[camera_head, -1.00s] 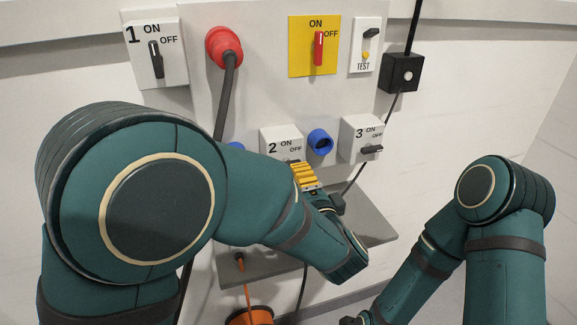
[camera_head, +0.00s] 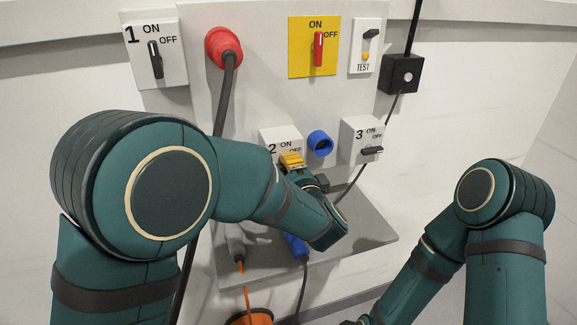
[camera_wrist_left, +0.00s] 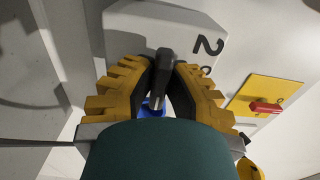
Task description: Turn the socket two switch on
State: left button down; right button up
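The socket two box (camera_head: 283,140) is white, with "2", "ON" and "OFF" printed on it. Its dark switch handle (camera_wrist_left: 163,70) stands between the fingertips of my left gripper in the left wrist view. The yellow, black-padded fingers of my left gripper (camera_head: 291,161) are drawn in close on both sides of it and appear to hold it. In the head view the fingers cover the handle, so its setting cannot be read there. My right gripper (camera_head: 352,321) is at the bottom edge, mostly cut off, away from the panel.
The socket three box (camera_head: 357,133) and a blue socket (camera_head: 320,143) are just right of my left gripper. A red plug (camera_head: 223,47), the yellow switch plate (camera_head: 312,63) and socket one box (camera_head: 149,77) are above. A grey shelf (camera_head: 365,235) lies below with cables.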

pick_arm(q)
jog(key=shift+n, duration=0.3)
jog(key=shift+r+n, duration=0.1)
jog(key=shift+n, duration=0.4)
jog(key=shift+n+p, duration=0.3)
jog(key=shift+n, duration=0.9)
jog(key=n, duration=0.4)
jog(key=shift+n+b, duration=0.4)
jog(key=n+b, duration=0.1)
jog(key=n, duration=0.2)
jog(key=shift+n, duration=0.3)
jog(key=n+b, duration=0.2)
jog(key=n, duration=0.1)
jog(key=shift+n+b, duration=0.75)
jog(key=shift+n, duration=0.45)
